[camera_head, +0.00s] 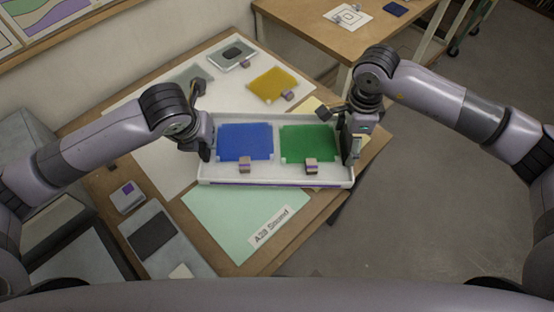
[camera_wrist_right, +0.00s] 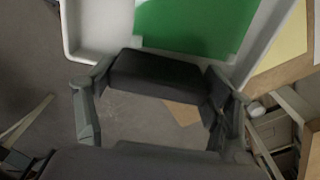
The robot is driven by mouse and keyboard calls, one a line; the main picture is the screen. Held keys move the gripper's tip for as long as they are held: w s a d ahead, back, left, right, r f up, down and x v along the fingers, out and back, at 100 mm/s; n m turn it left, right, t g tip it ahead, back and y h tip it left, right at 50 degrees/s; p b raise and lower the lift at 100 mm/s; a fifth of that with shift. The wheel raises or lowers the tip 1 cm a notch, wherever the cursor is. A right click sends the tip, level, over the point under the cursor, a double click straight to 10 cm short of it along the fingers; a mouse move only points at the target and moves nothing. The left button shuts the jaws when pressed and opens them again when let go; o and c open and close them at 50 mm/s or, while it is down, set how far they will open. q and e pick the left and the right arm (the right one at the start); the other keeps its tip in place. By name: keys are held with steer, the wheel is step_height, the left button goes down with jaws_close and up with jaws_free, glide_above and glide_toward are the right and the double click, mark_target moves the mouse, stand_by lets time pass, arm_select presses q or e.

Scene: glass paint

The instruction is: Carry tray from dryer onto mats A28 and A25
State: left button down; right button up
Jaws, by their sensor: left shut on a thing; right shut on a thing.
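A white tray (camera_head: 276,180) holds a blue panel (camera_head: 245,141) and a green panel (camera_head: 308,142), each with a small clip-like block at its front edge. My left gripper (camera_head: 206,142) is shut on the tray's left end. My right gripper (camera_head: 350,142) is shut on the tray's right end; in the right wrist view the gripper (camera_wrist_right: 155,75) is at the tray's rim (camera_wrist_right: 90,55). A mint mat (camera_head: 230,225), whose label seems to read "A28 Sound", lies in front of and partly under the tray. A pale yellow mat (camera_head: 312,105) shows partly behind it; its label is hidden.
A yellow panel (camera_head: 272,84) and a grey-framed piece (camera_head: 232,54) lie at the table's back. A dark-topped slab (camera_head: 153,236) and small box (camera_head: 129,197) are at front left. A second table (camera_head: 310,35) stands behind. Floor is open at right.

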mark_target(209, 150)
arm_select(q)
steer(key=shift+w, duration=0.15)
arm_select(e)
steer(key=shift+f, duration=0.15)
